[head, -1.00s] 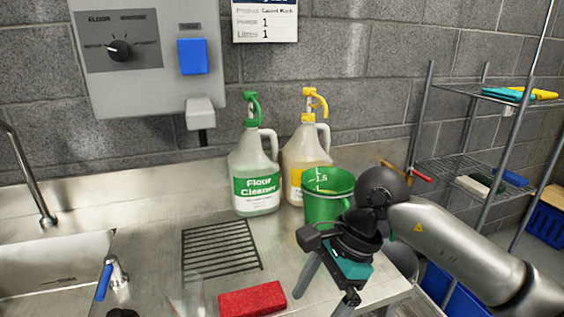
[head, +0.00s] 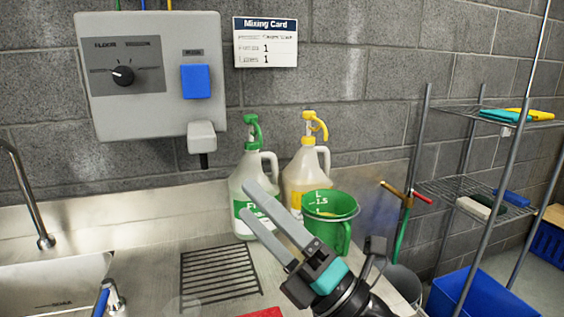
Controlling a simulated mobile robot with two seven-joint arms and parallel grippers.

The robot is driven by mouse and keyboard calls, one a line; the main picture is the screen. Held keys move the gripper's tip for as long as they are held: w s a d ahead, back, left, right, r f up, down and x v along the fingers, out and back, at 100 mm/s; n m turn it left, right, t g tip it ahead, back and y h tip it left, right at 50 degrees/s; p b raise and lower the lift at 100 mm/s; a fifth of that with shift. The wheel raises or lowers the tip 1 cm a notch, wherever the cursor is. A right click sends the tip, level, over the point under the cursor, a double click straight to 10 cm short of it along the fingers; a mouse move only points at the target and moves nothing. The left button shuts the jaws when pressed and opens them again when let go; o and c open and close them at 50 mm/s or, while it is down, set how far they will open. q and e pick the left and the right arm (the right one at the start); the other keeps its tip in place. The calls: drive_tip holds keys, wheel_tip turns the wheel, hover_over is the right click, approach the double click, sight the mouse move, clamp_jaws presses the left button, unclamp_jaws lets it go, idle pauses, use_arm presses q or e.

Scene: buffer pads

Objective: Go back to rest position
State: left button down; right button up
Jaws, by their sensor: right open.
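My right gripper (head: 268,222) comes in from the bottom of the head view, over the steel counter. Its two long grey fingers are apart, with nothing between them. They point up and left, and cover part of the green-label floor cleaner jug (head: 246,172). The gripper is in front of and left of the green measuring bucket (head: 326,232), which stands upright on the counter; I cannot tell whether they touch. My left gripper is not in view.
A yellow-pump jug (head: 304,172) stands behind the bucket. A drain grate (head: 218,274), a sink (head: 50,285) and a red block (head: 262,313) lie left and front. A wire shelf (head: 475,190) and a blue bin (head: 468,290) stand at the right.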

drive_tip(key=w+d+f+m+t+h, duration=0.3)
drive_tip(key=d+f+m+h, duration=0.25)
drive_tip(key=m+h, duration=0.35)
drive_tip(key=w+d+f+m+t+h, duration=0.25)
drive_tip(key=d+f+m+h, duration=0.35)
drive_tip(key=m, duration=0.5)
drive_tip(key=s+d+f+m+g+h, duration=0.3)
drive_tip(key=f, duration=0.3)
drive_tip(key=s+d+f+m+g+h, duration=0.2)
drive_tip(key=d+f+m+g, duration=0.15)
drive_tip(key=f, duration=0.25)
drive_tip(key=s+d+f+m+g, duration=0.1)
drive_tip(key=s+f+m+g, duration=0.2)
drive_tip(key=s+f+g, duration=0.5)
drive_tip(key=s+f+m+g, duration=0.2)
drive_tip(key=s+f, duration=0.3)
drive_tip(key=s, duration=0.7)
wheel_tip(320, 180, down, 20)
drive_tip(key=s+d+f+g, duration=0.2)
drive_tip(key=s+f, duration=1.3)
drive_tip(key=shift+s+d+f, duration=0.3)
drive_tip(key=shift+s+d, duration=0.05)
drive_tip(key=shift+s, duration=0.05)
